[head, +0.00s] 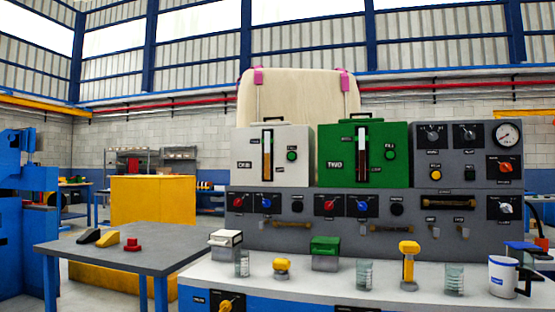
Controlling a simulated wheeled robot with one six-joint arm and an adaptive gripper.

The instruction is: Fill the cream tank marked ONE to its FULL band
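The cream tank (299,140) stands on the grey panel at its left. Its label, which seems to read ONE, is small, left of a dark upright sight gauge (267,155). Brown-orange shows in the gauge's lower part and a paler stretch above; the FULL band is too small to make out. A green round button (291,155) sits right of the gauge. Below the tank are a red knob (237,202), a blue knob (266,203) and a black knob (297,206). I cannot make out my gripper in this view.
A green tank (373,134) marked TWO stands to the right, beside a grey control box with a dial (507,134). The white counter (395,290) in front holds small boxes, beakers, yellow items and a white cup (502,276). A grey table (110,255) stands left.

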